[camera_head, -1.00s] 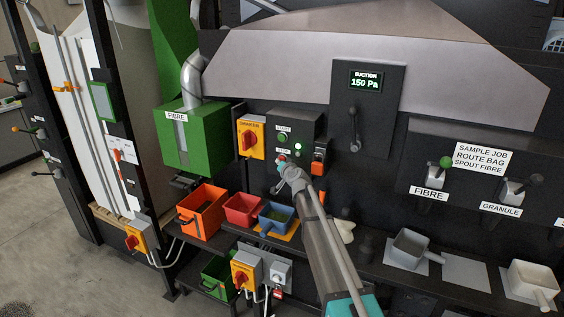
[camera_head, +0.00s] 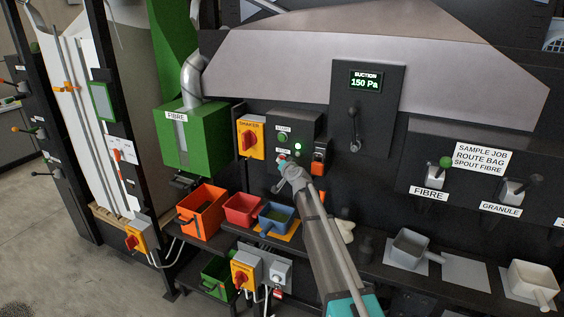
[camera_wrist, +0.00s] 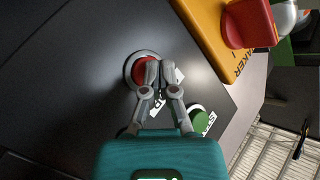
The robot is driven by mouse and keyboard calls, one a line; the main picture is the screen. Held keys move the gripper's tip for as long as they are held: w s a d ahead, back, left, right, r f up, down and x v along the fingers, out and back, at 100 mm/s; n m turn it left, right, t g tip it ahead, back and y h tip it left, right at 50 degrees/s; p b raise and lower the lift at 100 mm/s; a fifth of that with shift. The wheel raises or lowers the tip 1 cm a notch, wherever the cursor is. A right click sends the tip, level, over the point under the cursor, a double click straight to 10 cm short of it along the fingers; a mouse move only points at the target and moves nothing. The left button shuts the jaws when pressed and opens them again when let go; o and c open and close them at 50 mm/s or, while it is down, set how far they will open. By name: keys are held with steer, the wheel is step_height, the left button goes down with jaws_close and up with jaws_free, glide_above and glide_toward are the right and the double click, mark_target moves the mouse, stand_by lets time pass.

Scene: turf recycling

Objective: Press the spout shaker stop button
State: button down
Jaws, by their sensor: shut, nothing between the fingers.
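The red stop button (camera_wrist: 143,70) sits in a round grey collar on a dark box in the wrist view. My gripper (camera_wrist: 153,73) is shut and empty, its fingertips over the right part of the button. I cannot tell whether they press it or hover just off it. In the head view my gripper (camera_head: 283,163) reaches the lower front of the dark control box (camera_head: 304,126), below the green start button (camera_head: 282,138), and hides most of the stop button. The start button shows beside the fingers in the wrist view (camera_wrist: 201,121).
A yellow shaker switch with a red knob (camera_head: 249,138) is left of the control box. Orange (camera_head: 211,220), red (camera_head: 243,222) and blue (camera_head: 269,227) bins stand on the shelf below.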

stand_by(0.4)
steer(key=shift+s+a, duration=0.25)
steer(key=shift+s, duration=0.55)
steer(key=shift+s, duration=0.1)
steer(key=shift+s+a, duration=0.3)
steer(key=shift+s, duration=0.45)
steer(key=shift+s+a, duration=0.3)
steer(key=shift+s, duration=0.5)
steer(key=shift+s+a, duration=0.3)
steer(key=shift+s, duration=0.45)
steer(key=s+d+f+g+h, duration=0.2)
steer(key=s+d+f+g, duration=0.3)
steer(key=s+d, duration=0.4)
steer(key=s+d+f+n+g+h, duration=0.1)
steer(key=s+d+f+g, duration=0.4)
steer(key=s+d, duration=0.5)
steer(key=s+d+f+n+g+h, duration=0.1)
steer(key=s+d+f+g+h, duration=0.3)
steer(key=s+d, duration=0.5)
steer(key=s+f, duration=0.2)
steer(key=s, duration=0.9)
steer(key=shift+s+d+g, duration=0.15)
steer(key=shift+s+g, duration=0.05)
steer(key=shift+g, duration=0.2)
steer(key=shift+s, duration=0.1)
